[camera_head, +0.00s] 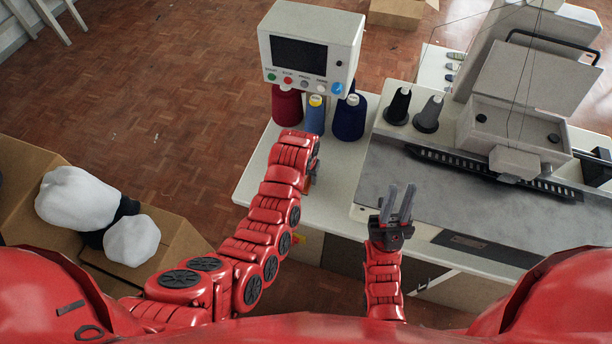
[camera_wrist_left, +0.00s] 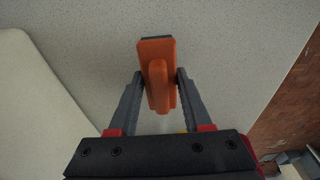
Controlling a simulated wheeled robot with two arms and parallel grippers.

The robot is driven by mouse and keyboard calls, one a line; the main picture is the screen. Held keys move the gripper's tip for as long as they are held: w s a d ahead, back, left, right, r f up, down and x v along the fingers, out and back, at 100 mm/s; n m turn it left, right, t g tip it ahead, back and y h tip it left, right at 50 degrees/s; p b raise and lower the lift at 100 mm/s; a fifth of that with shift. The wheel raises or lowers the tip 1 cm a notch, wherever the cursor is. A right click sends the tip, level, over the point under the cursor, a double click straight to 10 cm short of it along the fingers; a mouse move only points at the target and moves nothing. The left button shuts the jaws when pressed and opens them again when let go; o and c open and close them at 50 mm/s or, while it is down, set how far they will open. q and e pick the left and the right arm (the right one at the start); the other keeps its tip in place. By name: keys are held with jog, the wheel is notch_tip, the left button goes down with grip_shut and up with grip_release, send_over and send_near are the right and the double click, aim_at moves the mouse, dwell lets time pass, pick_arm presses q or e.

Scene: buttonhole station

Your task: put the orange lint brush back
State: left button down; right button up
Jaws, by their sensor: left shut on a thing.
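The orange lint brush (camera_wrist_left: 157,92) shows in the left wrist view, with its handle between the two fingers of my left gripper (camera_wrist_left: 160,76). The fingers are shut on the handle. The brush is over the pale speckled tabletop (camera_wrist_left: 90,40); I cannot tell whether it touches the surface. In the head view my left gripper (camera_head: 313,180) is mostly hidden behind its own arm, above the left part of the table (camera_head: 340,190), and the brush is hidden there. My right gripper (camera_head: 399,190) is open and empty, with its fingers pointing up, near the table's front edge.
The sewing machine (camera_head: 515,120) fills the right side. A cardboard box (camera_head: 180,238) with white bundles (camera_head: 78,198) stands at left.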

pick_arm(q)
jog(key=shift+f, duration=0.45)
jog(key=shift+f, duration=0.1)
jog(key=shift+c, duration=1.7)
grip_release()
